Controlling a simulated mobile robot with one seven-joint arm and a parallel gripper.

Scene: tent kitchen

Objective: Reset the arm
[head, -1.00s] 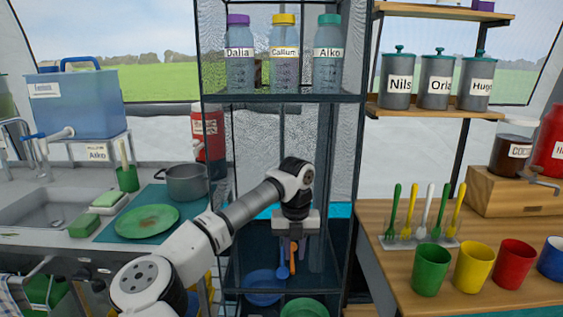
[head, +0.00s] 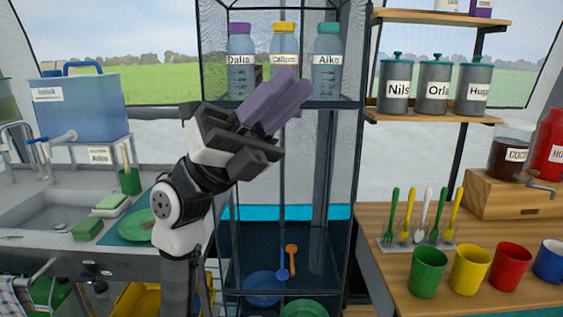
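My arm stands folded upright at the left of the middle in the head view, its wrist bent over toward the upper right. My gripper (head: 289,96) is raised in front of the shelf rack, with its two purple fingers pointing up and to the right. The fingers overlap from this angle, so whether there is a gap between them is unclear. No object shows in the gripper. It hides part of the rack and of the bottles' shelf edge, and the arm hides the place where the pot stood.
Labelled bottles (head: 327,63) stand on the rack's upper shelf. Blue and orange spoons (head: 291,262) show lower in the rack. Coloured cups (head: 470,270) and a cutlery stand (head: 419,243) occupy the right table. A sink (head: 55,208) and blue water container (head: 80,105) are at left.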

